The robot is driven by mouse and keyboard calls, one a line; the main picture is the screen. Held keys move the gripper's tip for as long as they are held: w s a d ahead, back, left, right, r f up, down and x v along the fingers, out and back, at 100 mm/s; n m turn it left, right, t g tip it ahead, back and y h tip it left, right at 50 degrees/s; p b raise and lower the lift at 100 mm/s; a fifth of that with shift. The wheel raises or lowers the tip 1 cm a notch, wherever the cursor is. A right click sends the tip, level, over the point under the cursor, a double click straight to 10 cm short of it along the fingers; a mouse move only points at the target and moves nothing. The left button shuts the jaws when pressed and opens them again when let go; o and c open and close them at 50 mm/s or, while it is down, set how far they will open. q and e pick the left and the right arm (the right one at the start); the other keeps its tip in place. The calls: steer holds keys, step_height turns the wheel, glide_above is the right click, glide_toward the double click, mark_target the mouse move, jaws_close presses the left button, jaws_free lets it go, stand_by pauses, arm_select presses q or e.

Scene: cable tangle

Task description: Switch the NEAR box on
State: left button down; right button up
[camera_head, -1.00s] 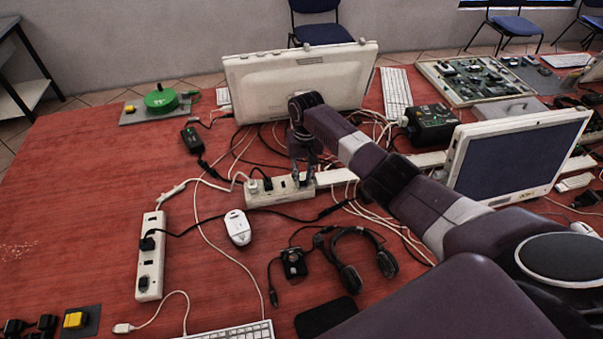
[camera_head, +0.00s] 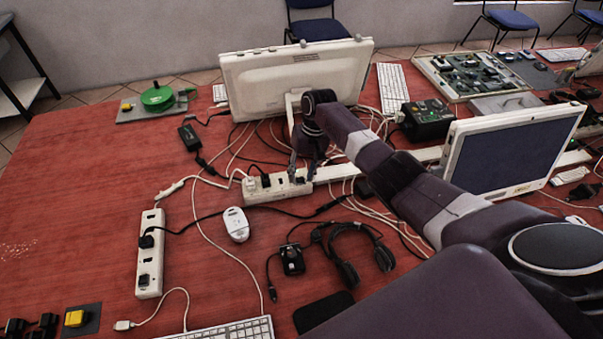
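I see no readable NEAR label. Two white power strips could be the box. The nearer one (camera_head: 150,268) lies lengthwise on the left of the red table, with a black plug (camera_head: 147,242) in it and a dark switch-like part lower down. The farther one (camera_head: 262,194) lies crosswise in the middle, with plugs at its left end. My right gripper (camera_head: 301,178) points down over the right end of the farther strip. Its two dark fingers are apart with nothing seen between them; whether they touch the strip is unclear. My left gripper is out of view.
A mouse (camera_head: 237,225), a headset (camera_head: 350,252) and loose cables lie around the strips. A monitor (camera_head: 295,80) stands behind my gripper, another screen (camera_head: 510,155) at right. A yellow button (camera_head: 75,318) sits at the lower left. The left table area is mostly clear.

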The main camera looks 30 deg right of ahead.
step_height(320, 180, up, 12)
steer(key=d, duration=0.2)
steer(key=shift+s, duration=0.25)
steer(key=shift+f, duration=0.15)
stand_by(0.4)
